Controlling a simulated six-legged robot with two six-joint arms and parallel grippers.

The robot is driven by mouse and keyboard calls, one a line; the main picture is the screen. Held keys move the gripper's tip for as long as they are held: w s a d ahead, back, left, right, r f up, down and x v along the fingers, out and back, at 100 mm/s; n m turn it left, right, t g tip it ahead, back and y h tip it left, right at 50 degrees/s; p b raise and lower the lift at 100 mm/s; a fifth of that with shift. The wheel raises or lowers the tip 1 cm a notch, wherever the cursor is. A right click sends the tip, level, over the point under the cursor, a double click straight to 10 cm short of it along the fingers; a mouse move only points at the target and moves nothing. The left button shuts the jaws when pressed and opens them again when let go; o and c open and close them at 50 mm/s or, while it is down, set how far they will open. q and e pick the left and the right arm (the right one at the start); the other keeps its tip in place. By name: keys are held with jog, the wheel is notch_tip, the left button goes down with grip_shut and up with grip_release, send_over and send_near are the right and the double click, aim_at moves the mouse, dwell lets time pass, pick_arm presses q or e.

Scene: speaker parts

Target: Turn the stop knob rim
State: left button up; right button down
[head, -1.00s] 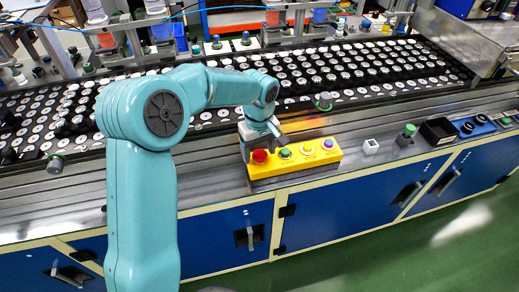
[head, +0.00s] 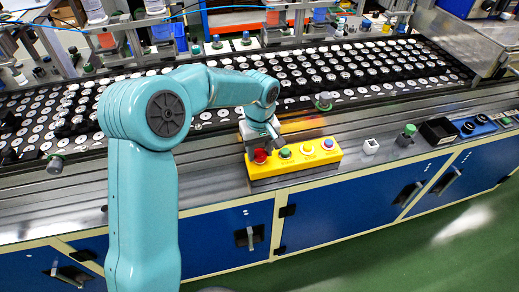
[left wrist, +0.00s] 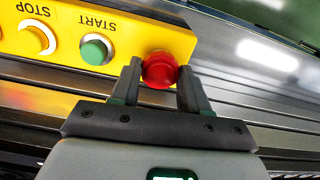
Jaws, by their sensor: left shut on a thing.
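The red knob (head: 261,157) is at the left end of a yellow control box (head: 318,161). In the left wrist view the red knob (left wrist: 160,71) sits between the two fingers of my left gripper (left wrist: 160,75), with a finger close against each side. In the head view my left gripper (head: 263,147) reaches down onto the knob from behind, and its fingers partly cover it. The word STOP is printed beside an orange-yellow button (left wrist: 36,38), and START beside a green button (left wrist: 96,50). My right gripper is not in view.
The box stands at the front of a metal bench (head: 215,190) with blue cabinet doors (head: 350,210). A white square part (head: 371,147), a green-topped part (head: 407,133) and a black tray (head: 438,131) are to its right. Rows of round parts fill the conveyor behind.

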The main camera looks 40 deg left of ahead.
pick_arm(q)
jog(key=m, duration=0.6)
jog(key=shift+s+d+f, duration=0.1)
dwell(0.5)
jog(key=o, duration=1.1)
jog(key=shift+s, duration=0.1)
jog(key=shift+c, duration=0.2)
jog(key=shift+w+r, duration=0.2)
jog(key=shift+r, duration=0.1)
notch_tip(320, 180, up, 16)
jog(key=shift+s, duration=0.15)
